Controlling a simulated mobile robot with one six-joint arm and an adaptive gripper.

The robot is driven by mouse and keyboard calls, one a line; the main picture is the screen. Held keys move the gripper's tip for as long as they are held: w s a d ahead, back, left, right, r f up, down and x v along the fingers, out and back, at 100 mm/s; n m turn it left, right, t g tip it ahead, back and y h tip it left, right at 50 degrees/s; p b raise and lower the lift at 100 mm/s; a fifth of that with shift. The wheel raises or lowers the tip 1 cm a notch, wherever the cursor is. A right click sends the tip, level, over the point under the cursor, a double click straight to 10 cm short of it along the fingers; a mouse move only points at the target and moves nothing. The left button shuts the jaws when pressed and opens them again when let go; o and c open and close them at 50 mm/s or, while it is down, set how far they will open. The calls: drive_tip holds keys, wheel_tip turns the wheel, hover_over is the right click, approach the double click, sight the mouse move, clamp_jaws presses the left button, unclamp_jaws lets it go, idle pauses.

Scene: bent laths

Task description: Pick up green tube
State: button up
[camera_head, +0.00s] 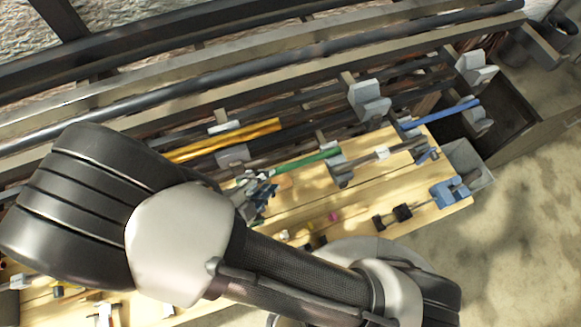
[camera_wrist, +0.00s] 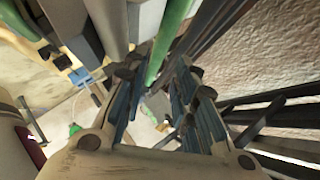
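The green tube (camera_head: 308,160) lies along the wooden bench among the racks, with its right end at a grey holder (camera_head: 341,170). My gripper (camera_head: 258,194) is at the tube's left end, and my arm hides part of that area. In the wrist view the green tube (camera_wrist: 166,42) runs down from the top edge to between the fingers of my gripper (camera_wrist: 160,85). The fingers stand apart on either side of the tube's lower end. I see no clear contact on both sides.
A yellow tube (camera_head: 222,140) lies behind the green one, and a blue tube (camera_head: 445,112) lies to the right. Grey holders (camera_head: 370,100) and dark bars crowd the rear. Blue and black clamps stand on the bench (camera_head: 370,190). A grey bin (camera_head: 470,165) stands at the right end.

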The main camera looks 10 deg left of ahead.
sight(280, 171)
drive_tip(key=b+x, duration=0.3)
drive_tip(key=x, duration=0.1)
drive_tip(key=shift+d+f+b, duration=0.2)
drive_tip(key=shift+d+b, duration=0.1)
drive_tip(key=shift+b, duration=0.1)
drive_tip(key=shift+w+d+f+b, duration=0.15)
drive_tip(key=shift+w+d+b, duration=0.05)
drive_tip(key=shift+w+b, duration=0.25)
drive_tip(key=shift+c, duration=0.6)
clamp_jaws()
